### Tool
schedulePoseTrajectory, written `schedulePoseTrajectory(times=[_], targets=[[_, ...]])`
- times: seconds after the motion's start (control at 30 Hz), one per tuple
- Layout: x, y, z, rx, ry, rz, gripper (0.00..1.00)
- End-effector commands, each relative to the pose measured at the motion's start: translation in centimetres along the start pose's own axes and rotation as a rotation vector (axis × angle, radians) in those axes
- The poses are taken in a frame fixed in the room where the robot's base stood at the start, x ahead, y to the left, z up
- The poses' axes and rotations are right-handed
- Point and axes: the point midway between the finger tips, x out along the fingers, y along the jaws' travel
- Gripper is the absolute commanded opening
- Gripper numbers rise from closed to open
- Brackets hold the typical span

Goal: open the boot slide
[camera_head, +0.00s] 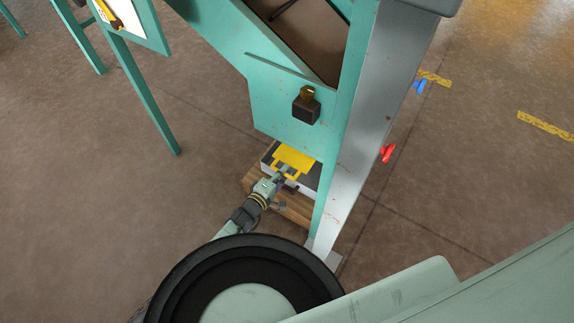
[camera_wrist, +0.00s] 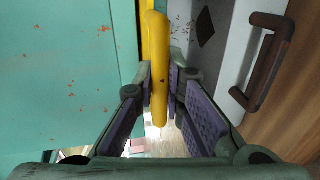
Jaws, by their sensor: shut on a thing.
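The boot slide is a yellow plate (camera_head: 294,160) at the lower end of the teal machine, above a grey tray. My gripper (camera_head: 283,172) is at the plate's near edge. In the wrist view a yellow bar (camera_wrist: 158,70), seemingly the slide's handle, runs between the finger pads. My gripper (camera_wrist: 161,95) is shut on this bar. The bar's far end meets a yellow strip beside the teal panel. How far the slide stands open cannot be told.
A dark handle (camera_wrist: 264,62) is close right of my fingers. The teal panel (camera_wrist: 65,80) is close on the left. A grey post (camera_head: 369,110) stands to the right.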

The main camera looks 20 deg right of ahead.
Motion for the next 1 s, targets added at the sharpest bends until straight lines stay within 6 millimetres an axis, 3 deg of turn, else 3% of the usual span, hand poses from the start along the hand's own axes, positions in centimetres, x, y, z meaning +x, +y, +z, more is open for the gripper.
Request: schedulePoseTrajectory(times=[0.2, 0.23, 0.5, 0.83, 1.0], targets=[[0.1, 0.0, -0.1, 0.000, 0.002, 0.001, 0.00], [0.1, 0.0, -0.1, 0.000, 0.002, 0.001, 0.12], [0.1, 0.0, -0.1, -0.001, 0.001, 0.001, 0.30], [-0.1, 0.1, -0.1, 0.000, 0.002, 0.001, 0.31], [-2.1, 0.0, -0.2, 0.001, 0.004, 0.000, 0.31]])
